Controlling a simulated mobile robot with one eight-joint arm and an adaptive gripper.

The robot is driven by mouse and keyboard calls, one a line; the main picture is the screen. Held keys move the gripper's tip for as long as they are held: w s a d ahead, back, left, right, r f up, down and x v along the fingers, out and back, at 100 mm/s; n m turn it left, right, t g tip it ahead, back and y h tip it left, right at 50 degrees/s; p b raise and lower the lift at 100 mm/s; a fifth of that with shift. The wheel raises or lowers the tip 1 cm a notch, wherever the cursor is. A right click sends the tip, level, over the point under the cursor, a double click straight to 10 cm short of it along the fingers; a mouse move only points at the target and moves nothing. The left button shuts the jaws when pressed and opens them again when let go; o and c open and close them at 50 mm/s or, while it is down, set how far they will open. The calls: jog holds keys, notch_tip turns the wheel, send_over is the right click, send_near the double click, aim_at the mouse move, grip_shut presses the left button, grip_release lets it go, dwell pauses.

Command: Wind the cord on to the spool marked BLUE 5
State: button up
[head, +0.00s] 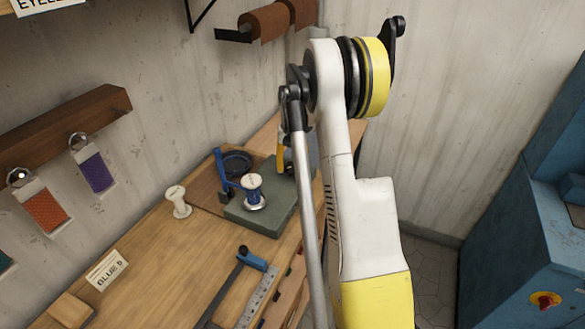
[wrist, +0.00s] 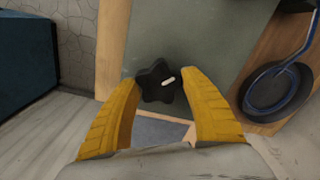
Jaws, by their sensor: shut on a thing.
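My gripper (wrist: 163,80) has its two yellow fingers closed around a black lobed knob (wrist: 157,85) with a pale mark on it, over the grey-green plate (wrist: 205,30). In the head view, one yellow finger of my gripper (head: 282,155) shows beside the plate's far right part; my arm hides the knob there. A spool with blue cord and a white top (head: 252,186) stands upright on a silver disc on the plate (head: 262,217). A bare white spool (head: 178,203) stands on the bench to its left. A card reading BLUE 5 (head: 107,270) lies nearer.
A blue upright (head: 222,168) and a dark round dish (head: 237,160) are behind the spool; the dish shows right in the wrist view (wrist: 272,92). A blue-handled tool (head: 250,260) and a steel rule (head: 252,298) lie in front. Orange (head: 45,212) and purple (head: 97,172) cords hang left.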

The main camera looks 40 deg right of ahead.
aim_at(293, 166)
jog(key=m, duration=1.1)
jog(key=shift+d+b, duration=0.1)
jog(key=shift+b, duration=0.3)
jog(key=shift+m, duration=0.5)
jog(key=o, duration=1.2)
notch_tip(293, 166, up, 12)
